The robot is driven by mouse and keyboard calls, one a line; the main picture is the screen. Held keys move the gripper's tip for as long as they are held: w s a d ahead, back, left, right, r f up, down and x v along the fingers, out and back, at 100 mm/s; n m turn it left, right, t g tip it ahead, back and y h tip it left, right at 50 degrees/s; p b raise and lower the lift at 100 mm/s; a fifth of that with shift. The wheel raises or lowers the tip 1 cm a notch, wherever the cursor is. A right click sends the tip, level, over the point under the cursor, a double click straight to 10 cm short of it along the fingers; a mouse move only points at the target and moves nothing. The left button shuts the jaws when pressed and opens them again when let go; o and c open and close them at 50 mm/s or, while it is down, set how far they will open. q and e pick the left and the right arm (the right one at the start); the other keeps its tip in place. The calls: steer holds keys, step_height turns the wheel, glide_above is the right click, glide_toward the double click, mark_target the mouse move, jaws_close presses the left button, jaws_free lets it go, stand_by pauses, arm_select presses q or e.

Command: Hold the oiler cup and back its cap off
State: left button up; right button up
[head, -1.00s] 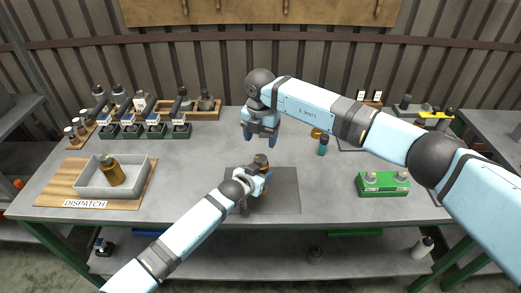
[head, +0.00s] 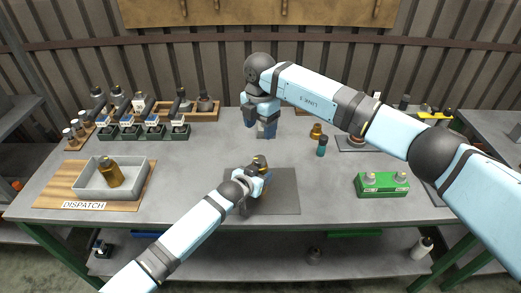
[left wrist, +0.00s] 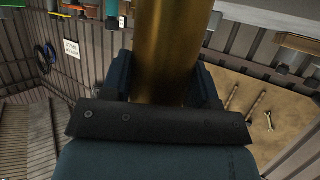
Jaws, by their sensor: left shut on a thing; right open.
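The oiler cup (head: 260,163) shows as a small amber-brown piece with a dark top above my left gripper, over the grey mat (head: 285,192). In the left wrist view the brass-coloured cup body (left wrist: 166,50) stands between the two fingers. My left gripper (head: 262,178) is shut on it and hides most of it in the head view. Whether the cup touches the mat is hidden. I cannot make out the cap's thread or any gap under it. My right gripper (head: 260,130) is open and empty, behind the cup, apart from it and higher in the picture.
A teal bottle (head: 322,147) and a brass piece (head: 316,131) stand right of centre. A green block (head: 382,185) sits at right.

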mark_target(261, 158)
step_height(261, 158, down, 12)
steer(key=m, duration=0.3)
steer(key=shift+d+f, duration=0.1)
stand_by(0.3)
steer(key=shift+w, duration=0.1)
steer(key=c, duration=0.9)
